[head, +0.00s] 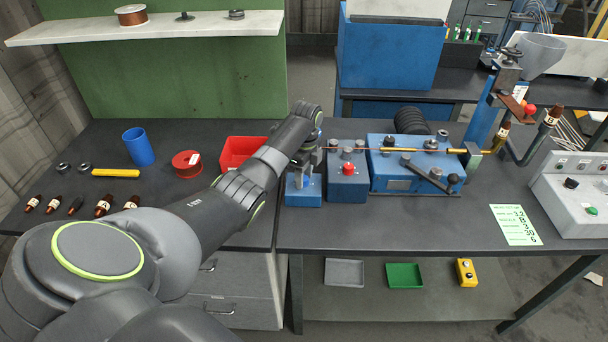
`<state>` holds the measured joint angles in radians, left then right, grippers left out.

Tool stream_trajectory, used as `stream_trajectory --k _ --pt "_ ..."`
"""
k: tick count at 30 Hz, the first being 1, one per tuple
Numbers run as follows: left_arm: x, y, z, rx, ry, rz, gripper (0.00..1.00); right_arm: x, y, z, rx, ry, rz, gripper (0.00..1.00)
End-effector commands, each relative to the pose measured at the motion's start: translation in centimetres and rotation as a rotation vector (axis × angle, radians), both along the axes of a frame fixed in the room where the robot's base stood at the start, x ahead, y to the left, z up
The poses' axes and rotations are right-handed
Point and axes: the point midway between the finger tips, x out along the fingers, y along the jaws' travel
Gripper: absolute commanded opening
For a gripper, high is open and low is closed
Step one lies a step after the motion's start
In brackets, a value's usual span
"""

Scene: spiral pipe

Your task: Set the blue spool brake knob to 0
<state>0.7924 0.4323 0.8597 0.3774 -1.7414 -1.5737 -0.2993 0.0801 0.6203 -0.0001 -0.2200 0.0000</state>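A small blue block (303,191) with a metal post stands at the left end of the blue machine row on the bench. It may be the spool brake; its knob and any scale marks are too small or hidden to read. My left arm reaches in from the lower left, and my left gripper (308,146) is at the top of this block, pointing down. The wrist covers much of that spot. I cannot tell whether the fingers are open, shut or touching a knob. My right gripper is not in view.
A blue-grey box with a red button (348,168) and a larger blue machine (402,176) with a lever stand close on the right. A red bin (240,150) lies behind my forearm. A green note (514,225) lies on clear bench at right.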

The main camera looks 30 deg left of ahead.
Motion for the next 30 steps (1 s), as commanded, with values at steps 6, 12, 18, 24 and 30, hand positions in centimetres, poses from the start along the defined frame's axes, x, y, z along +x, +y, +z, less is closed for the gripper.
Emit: stream_trajectory --k 6,12,18,24,30 --pt "0.0 0.0 0.0 0.0 0.0 0.0 0.1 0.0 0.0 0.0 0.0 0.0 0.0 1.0" --pt "0.0 0.0 0.1 0.0 0.001 0.008 0.05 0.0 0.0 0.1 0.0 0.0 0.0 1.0" --pt "0.0 0.0 0.3 -0.001 0.001 0.064 0.05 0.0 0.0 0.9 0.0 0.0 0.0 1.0" --pt "0.0 0.1 0.5 -0.001 0.002 0.193 0.05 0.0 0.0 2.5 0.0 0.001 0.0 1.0" --pt "0.0 0.1 0.5 0.0 0.002 0.377 0.05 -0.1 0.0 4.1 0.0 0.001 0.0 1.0"
